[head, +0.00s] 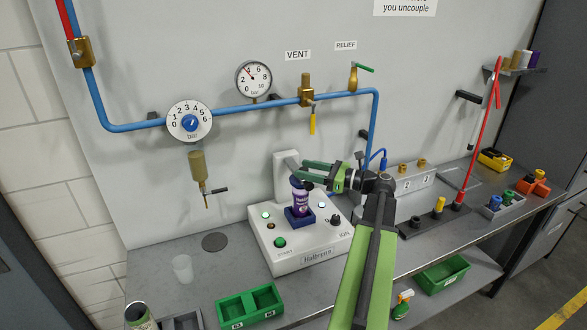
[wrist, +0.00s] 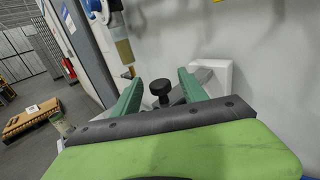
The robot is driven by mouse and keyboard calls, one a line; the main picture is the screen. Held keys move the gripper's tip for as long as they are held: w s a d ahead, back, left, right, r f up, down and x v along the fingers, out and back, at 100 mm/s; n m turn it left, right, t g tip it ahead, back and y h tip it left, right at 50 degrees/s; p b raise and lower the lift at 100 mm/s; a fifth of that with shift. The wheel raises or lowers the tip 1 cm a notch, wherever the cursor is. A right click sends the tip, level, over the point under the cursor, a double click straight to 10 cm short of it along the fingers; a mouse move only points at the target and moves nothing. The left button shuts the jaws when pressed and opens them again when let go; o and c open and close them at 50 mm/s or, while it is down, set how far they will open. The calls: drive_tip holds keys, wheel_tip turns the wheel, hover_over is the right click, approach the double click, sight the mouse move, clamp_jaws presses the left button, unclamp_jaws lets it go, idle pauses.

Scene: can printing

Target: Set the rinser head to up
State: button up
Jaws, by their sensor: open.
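The white Halbrenn machine (head: 312,254) stands on the bench with a white post (head: 287,175) at its back. A purple can (head: 299,203) stands upright in its blue holder (head: 299,219). A dark part, which seems to be the rinser head, shows just above the can, mostly hidden by my gripper (head: 312,173). In the wrist view, a black knob (wrist: 160,88) stands between the open green fingers of my gripper (wrist: 160,90). I cannot tell whether either finger touches it. The white post (wrist: 219,76) is behind the right finger.
A pressure regulator (head: 190,120), a gauge (head: 254,79) and blue pipe run along the wall above. A green tray (head: 248,306) and a clear cup (head: 182,268) sit at the front left. A grey valve block (head: 402,180) is right of the machine.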

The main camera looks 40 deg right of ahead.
sight(294, 180)
drive_tip(key=x, duration=0.4)
drive_tip(key=shift+w, duration=0.2)
clamp_jaws()
idle(1.2)
drive_tip(key=shift+a, duration=0.15)
